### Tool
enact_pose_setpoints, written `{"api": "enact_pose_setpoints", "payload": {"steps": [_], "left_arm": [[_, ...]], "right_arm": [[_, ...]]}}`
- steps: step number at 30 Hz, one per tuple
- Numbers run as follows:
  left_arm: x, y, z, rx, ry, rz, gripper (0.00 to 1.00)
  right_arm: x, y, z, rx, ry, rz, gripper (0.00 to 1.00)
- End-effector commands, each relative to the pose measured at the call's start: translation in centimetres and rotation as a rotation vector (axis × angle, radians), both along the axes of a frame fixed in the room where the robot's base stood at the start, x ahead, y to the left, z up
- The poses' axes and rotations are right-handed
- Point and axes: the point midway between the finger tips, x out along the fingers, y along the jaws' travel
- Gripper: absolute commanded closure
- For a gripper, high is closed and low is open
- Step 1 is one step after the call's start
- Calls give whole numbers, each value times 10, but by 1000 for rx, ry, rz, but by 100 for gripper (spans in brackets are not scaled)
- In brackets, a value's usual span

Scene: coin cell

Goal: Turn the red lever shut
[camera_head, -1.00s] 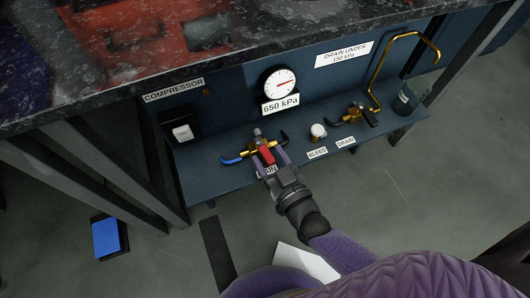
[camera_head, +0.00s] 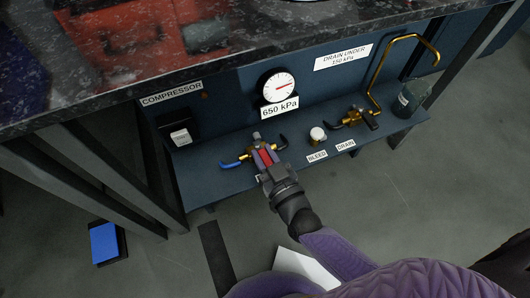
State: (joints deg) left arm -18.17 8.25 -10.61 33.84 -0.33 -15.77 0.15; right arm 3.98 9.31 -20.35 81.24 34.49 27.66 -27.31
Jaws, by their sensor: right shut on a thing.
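The red lever (camera_head: 265,157) sits on a brass valve (camera_head: 256,145) on the blue shelf, with a blue pipe (camera_head: 231,164) on its left side and a dark pipe on its right. My right gripper (camera_head: 265,155) comes from below and has its fingers on both sides of the red lever, shut on it. The lever points toward me, across the line of the pipes. Part of the lever and the label under the valve are hidden by the gripper. My left gripper is not in view.
A gauge (camera_head: 277,86) reads 650 kPa. To the right stand the bleed knob (camera_head: 317,134), the brass drain valve (camera_head: 358,117) with its bent pipe, and a bottle (camera_head: 406,101). A compressor switch (camera_head: 180,136) is at left. The dark tabletop (camera_head: 210,37) overhangs the shelf.

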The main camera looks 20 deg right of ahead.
Motion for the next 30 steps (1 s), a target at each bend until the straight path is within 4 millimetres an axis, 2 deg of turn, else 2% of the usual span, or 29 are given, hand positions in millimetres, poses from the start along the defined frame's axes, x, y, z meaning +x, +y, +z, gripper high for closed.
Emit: {"api": "enact_pose_setpoints", "payload": {"steps": [5,13,14,18,30], "left_arm": [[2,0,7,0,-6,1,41],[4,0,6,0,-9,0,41],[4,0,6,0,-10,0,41],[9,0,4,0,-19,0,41],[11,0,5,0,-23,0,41]], "right_arm": [[0,3,2,3,3,-91,100],[-1,4,0,1,4,-98,100],[-1,4,0,1,4,-98,66],[-1,4,0,1,4,-98,36],[-1,2,0,0,4,-97,35]]}}
